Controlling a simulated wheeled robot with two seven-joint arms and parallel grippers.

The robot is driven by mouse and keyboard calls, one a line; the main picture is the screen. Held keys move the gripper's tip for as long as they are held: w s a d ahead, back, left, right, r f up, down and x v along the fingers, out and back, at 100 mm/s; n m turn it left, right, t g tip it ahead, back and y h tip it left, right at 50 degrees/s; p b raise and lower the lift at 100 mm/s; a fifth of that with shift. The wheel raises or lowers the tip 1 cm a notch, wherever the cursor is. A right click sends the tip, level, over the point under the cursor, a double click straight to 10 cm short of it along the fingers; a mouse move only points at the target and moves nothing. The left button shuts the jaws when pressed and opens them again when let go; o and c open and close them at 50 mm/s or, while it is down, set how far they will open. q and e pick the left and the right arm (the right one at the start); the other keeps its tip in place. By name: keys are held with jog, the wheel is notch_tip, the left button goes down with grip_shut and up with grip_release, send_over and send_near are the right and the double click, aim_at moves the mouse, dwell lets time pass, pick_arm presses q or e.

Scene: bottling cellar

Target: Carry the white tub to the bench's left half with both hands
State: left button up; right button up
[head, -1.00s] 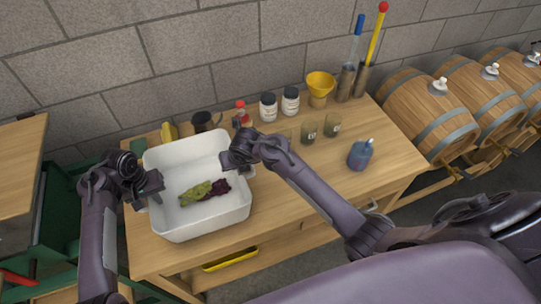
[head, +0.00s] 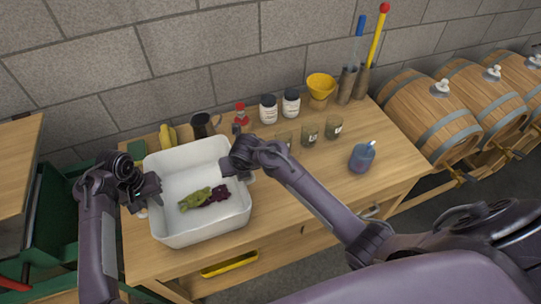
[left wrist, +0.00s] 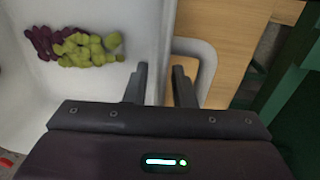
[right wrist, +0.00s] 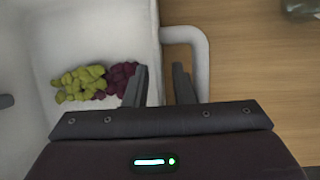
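The white tub (head: 200,233) stands on the left half of the bench (head: 290,215), with green grapes (head: 194,199) and dark purple grapes (head: 218,194) inside. My left gripper (head: 152,190) is at the tub's left side. In the left wrist view its open fingers (left wrist: 160,84) appear above the rim, beside the left handle (left wrist: 208,62). My right gripper (head: 232,168) is at the right side. In the right wrist view its open fingers (right wrist: 161,85) appear above the rim, beside the right handle (right wrist: 202,55). I see a gap between the fingers of each gripper.
A dark mug (head: 203,124), a red-capped bottle (head: 241,115), white jars (head: 268,109) and a yellow funnel (head: 320,87) stand along the back. The bench's front right is mostly clear.

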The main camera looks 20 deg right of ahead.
pick_arm(q)
jog(key=r, duration=0.5)
jog(key=shift+a+r, duration=0.25)
jog(key=shift+r, duration=0.1)
pick_arm(e)
jog(key=shift+d, duration=0.1)
pick_arm(q)
jog(key=shift+r, duration=0.15)
pick_arm(e)
jog(key=v, duration=1.2)
jog(key=shift+f, duration=0.1)
